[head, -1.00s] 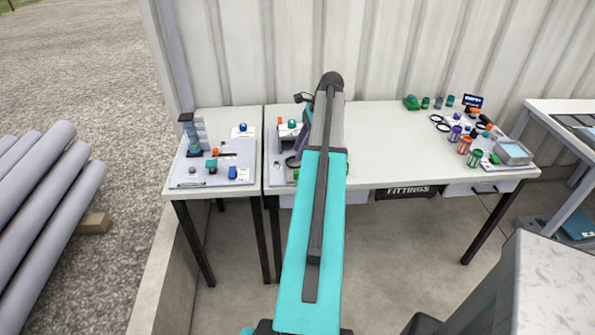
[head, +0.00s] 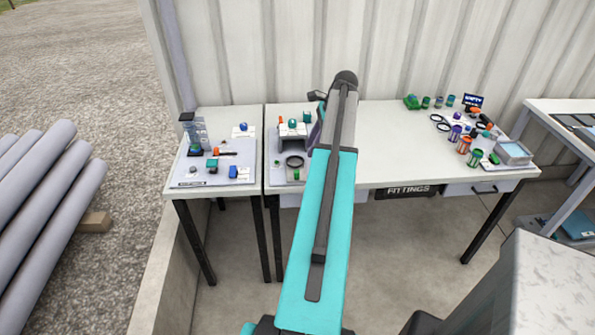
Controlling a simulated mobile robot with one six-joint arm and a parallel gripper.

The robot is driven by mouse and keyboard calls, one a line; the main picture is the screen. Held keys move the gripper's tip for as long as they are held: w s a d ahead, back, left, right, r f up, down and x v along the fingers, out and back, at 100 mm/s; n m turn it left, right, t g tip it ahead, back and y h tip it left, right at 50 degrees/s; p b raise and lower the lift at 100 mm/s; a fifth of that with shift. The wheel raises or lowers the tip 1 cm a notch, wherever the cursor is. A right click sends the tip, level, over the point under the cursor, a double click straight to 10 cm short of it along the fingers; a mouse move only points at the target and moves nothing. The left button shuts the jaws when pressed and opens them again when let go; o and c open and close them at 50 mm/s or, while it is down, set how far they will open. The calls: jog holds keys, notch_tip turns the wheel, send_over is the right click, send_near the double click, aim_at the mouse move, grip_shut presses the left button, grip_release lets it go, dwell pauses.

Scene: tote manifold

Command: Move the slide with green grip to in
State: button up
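I cannot make out for certain which part is the slide with the green grip; the parts are small here. On the left table's grey board (head: 243,172) stands a teal-green block (head: 212,165), with a dark rod with an orange end (head: 226,153) behind it. On the middle board, a white stand (head: 291,131) has a teal-green knob (head: 292,122) on it, and a green piece (head: 307,117) is just right of it. A small green piece (head: 296,174) lies at that board's front. My arm's raised links cover the area right of this board. My gripper's fingers are hidden behind them.
A blue block (head: 233,172) and a clear upright piece (head: 197,132) are on the left board. A dark ring (head: 294,161) lies on the middle board. Coloured spools (head: 464,145) and a grey tray (head: 514,152) crowd the long table's right end. Its middle is bare.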

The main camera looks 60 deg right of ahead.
aim_at(298, 171)
jog(key=shift+p+x, duration=1.55)
jog(key=shift+x, duration=4.45)
jog(key=shift+s, duration=0.1)
jog(key=shift+f, duration=0.1)
grip_shut()
